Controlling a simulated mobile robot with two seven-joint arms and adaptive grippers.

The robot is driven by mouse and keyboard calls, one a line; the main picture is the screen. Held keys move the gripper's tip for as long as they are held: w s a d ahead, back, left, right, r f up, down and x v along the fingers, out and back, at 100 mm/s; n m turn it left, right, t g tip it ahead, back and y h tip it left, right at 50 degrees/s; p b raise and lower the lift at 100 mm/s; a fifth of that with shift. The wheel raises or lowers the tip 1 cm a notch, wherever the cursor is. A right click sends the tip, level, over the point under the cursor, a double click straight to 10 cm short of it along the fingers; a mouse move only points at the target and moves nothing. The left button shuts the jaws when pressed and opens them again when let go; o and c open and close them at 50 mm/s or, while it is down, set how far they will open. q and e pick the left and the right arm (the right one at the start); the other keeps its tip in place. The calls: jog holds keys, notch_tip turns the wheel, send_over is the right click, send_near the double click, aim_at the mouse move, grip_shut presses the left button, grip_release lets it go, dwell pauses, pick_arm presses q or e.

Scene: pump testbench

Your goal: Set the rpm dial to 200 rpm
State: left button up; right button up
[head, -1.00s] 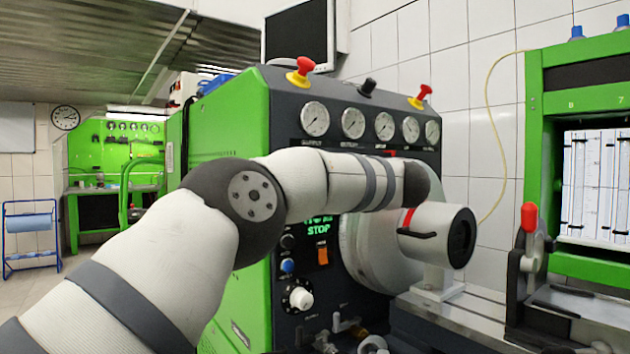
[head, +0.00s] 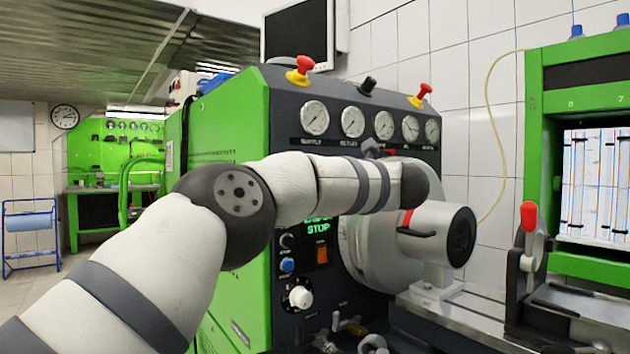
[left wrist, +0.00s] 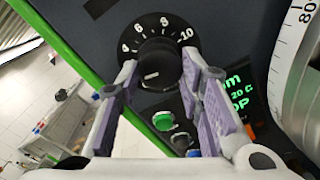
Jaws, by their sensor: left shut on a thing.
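The black dial knob (left wrist: 160,64) shows in the left wrist view, with a printed scale of 4, 6, 8 and 10 and a light pointer line. My left gripper (left wrist: 160,76) is shut on this knob, one finger on each side. In the head view my left forearm hides the knob and most of the gripper. The green display (left wrist: 238,95) is partly covered by a finger; it also shows below my forearm in the head view (head: 318,228), with "STOP" readable. The rpm number cannot be read. My right gripper is out of view.
Below the display are a blue button (head: 287,265), an orange switch (head: 322,254) and a white knob (head: 300,298). The grey drive housing (head: 437,233) stands close to the right of my arm.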

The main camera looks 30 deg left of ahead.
pick_arm(q)
jog(key=shift+r, duration=0.1)
dwell(0.4)
jog(key=o, duration=1.2)
jog(key=shift+c, duration=0.2)
jog(key=v, duration=1.2)
